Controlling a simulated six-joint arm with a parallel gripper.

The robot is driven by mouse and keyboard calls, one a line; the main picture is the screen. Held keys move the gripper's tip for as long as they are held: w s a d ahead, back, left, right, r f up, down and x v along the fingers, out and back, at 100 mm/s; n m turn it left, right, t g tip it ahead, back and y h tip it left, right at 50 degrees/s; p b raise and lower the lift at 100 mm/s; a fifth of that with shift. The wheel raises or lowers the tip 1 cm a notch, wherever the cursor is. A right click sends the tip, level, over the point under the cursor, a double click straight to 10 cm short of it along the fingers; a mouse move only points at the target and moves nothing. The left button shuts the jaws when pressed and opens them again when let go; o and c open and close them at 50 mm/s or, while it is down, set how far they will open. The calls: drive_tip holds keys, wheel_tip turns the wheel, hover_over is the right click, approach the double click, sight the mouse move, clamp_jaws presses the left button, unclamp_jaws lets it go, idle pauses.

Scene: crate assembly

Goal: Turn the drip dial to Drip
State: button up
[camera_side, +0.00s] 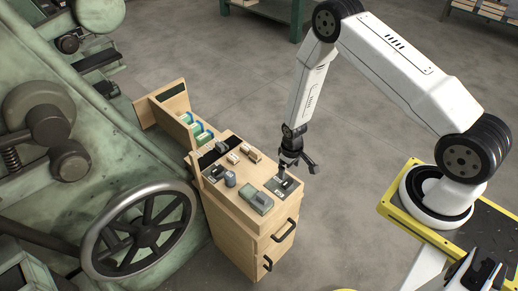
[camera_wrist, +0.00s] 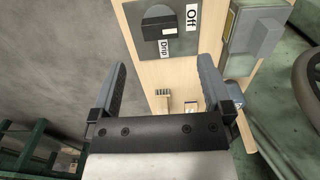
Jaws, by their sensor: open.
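The drip dial (camera_wrist: 156,22) is a black knob on a grey plate in the wrist view, with a small white mark at its lower right. The label Drip (camera_wrist: 164,48) is below the knob, and the label Off (camera_wrist: 191,16) is to its right. I cannot tell exactly which label the mark points to. My gripper (camera_wrist: 162,66) is open and empty; its fingers are apart, with the plate beyond them, not touching the knob. In the side view my gripper (camera_side: 297,164) is just above the right corner of the wooden cabinet, near the dial plate (camera_side: 285,187), partly hidden.

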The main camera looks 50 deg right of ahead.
sight(288, 182)
drive_tip(key=shift+f, duration=3.6)
drive_tip(key=c, duration=1.3)
